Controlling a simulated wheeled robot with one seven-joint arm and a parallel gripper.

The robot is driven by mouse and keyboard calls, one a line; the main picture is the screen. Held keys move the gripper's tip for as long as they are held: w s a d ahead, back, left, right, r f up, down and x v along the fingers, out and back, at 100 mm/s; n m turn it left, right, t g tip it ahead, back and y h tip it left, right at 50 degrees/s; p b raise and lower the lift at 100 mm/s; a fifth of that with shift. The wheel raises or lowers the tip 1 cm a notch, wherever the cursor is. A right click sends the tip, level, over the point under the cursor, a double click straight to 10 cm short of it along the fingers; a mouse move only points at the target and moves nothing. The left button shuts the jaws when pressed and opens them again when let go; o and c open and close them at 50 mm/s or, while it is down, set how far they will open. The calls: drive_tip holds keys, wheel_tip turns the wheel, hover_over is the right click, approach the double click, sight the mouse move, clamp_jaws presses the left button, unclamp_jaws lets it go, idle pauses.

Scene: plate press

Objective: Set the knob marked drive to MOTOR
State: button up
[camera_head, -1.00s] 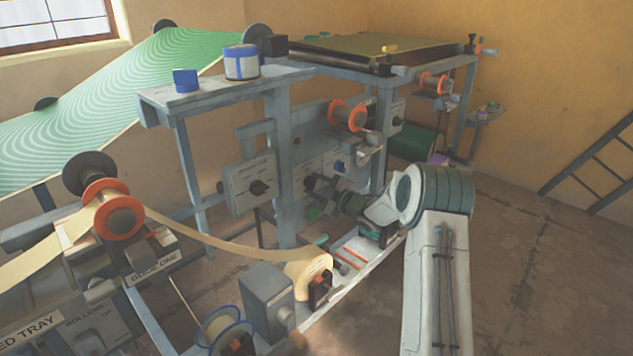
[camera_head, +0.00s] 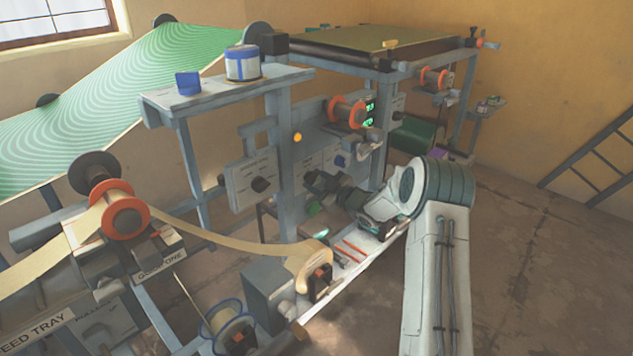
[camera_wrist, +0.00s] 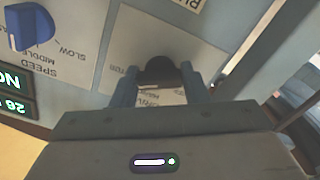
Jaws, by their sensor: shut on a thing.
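The dark drive knob (camera_wrist: 160,70) sits on a pale panel (camera_wrist: 205,60) in the wrist view. My gripper (camera_wrist: 158,88) is shut on it, one finger on each side. The upside-down word by the jaws looks like DRIVE, partly covered. A cut-off word left of the knob is too hidden to read surely, and I cannot tell which setting the knob points to. In the head view my gripper (camera_head: 312,183) reaches the panel (camera_head: 312,160) behind the upright, and the knob is hidden there.
A blue speed knob (camera_wrist: 30,26) with SLOW and MIDDLE marks is beside the drive panel. Lit green readouts (camera_wrist: 14,95) are near it. An amber lamp (camera_head: 297,137) glows by the upright (camera_head: 284,185). The paper web (camera_head: 225,244) and orange-flanged roller (camera_head: 122,213) are at left.

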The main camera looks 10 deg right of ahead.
drive_tip(key=o, duration=1)
drive_tip(key=shift+s, duration=0.1)
drive_tip(key=p+v, duration=0.1)
drive_tip(key=v, duration=1.2)
drive_tip(key=shift+s+d+p, duration=0.25)
drive_tip(key=shift+p, duration=0.05)
